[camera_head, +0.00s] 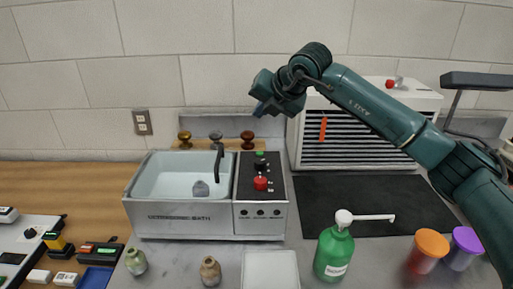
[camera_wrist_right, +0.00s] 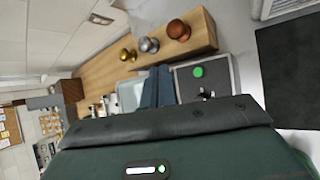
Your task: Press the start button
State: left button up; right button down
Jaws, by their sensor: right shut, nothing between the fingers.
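The ultrasonic bath (camera_head: 180,220) stands on the grey bench with its basin open. The green button also shows in the right wrist view (camera_wrist_right: 198,71), just right of the fingers. My right gripper (camera_head: 261,106) is shut and empty, held in the air above the back of the panel, apart from it. It also shows in the right wrist view (camera_wrist_right: 158,82). My left gripper is in neither view.
A dark tap (camera_head: 218,160) rises beside the panel. Several knobbed weights (camera_head: 247,140) stand on a wooden block behind the bath. A white louvred unit (camera_head: 350,135) is behind my right arm. A green pump bottle (camera_head: 334,252) and lidded jars (camera_head: 427,250) stand in front. The black mat (camera_head: 370,205) is mostly clear.

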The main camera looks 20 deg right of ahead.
aim_at(260, 153)
jog(key=shift+d+r, duration=0.15)
notch_tip(260, 153, down, 8)
jog(key=b, duration=0.4)
jog(key=shift+f+b, duration=0.4)
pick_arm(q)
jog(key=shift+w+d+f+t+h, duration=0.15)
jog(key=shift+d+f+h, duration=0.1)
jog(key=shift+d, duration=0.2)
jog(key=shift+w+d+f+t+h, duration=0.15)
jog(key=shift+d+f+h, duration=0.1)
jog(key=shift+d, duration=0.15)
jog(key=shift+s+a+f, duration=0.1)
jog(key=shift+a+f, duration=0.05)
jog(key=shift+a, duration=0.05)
